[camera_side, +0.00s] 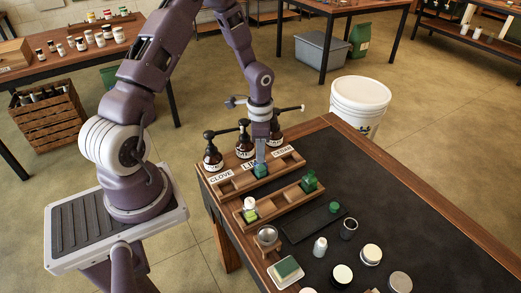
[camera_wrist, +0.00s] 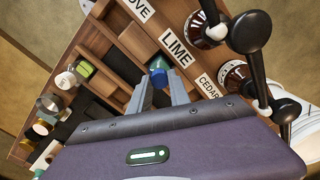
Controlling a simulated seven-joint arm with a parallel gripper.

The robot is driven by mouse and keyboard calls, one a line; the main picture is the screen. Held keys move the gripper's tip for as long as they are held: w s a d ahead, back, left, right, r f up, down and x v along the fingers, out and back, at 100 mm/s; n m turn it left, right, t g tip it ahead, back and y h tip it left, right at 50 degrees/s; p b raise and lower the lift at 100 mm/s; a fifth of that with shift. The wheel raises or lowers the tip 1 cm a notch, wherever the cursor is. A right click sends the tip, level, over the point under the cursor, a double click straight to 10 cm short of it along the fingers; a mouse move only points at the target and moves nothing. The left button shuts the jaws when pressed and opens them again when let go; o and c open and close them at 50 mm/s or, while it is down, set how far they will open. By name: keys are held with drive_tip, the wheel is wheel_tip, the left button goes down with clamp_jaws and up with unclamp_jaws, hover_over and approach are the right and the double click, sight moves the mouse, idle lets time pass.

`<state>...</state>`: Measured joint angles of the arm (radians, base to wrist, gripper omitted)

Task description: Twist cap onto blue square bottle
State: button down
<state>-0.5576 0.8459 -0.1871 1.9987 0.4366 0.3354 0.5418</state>
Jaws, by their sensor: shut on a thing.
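A small blue-green square bottle (camera_side: 261,171) sits in the rear wooden rack, in front of the LIME label; in the wrist view the blue bottle (camera_wrist: 158,73) shows just beyond my fingertips. My gripper (camera_side: 261,161) points down over it. Its fingers (camera_wrist: 160,92) are closed around the bottle's upper end. Whether they grip a cap or the bottle itself is hidden. A green bottle (camera_side: 309,182) stands at the right of the front rack. A clear bottle with yellow-green liquid (camera_side: 249,212) and a pale top stands at its left. A small green piece (camera_side: 334,208) lies on a black mat.
Brown pump bottles (camera_side: 213,158) with black pumps stand close behind the rack, near my wrist. A CLOVE label (camera_side: 221,177) is on the rack. A metal cup (camera_side: 267,236), a soap dish (camera_side: 286,270) and several jars (camera_side: 371,254) stand in front. The table's right side is clear.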

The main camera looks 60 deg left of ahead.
drive_tip(key=shift+f, duration=0.4)
drive_tip(key=c, duration=1.1)
unclamp_jaws()
drive_tip(key=shift+c, duration=0.2)
drive_tip(key=shift+c, duration=1)
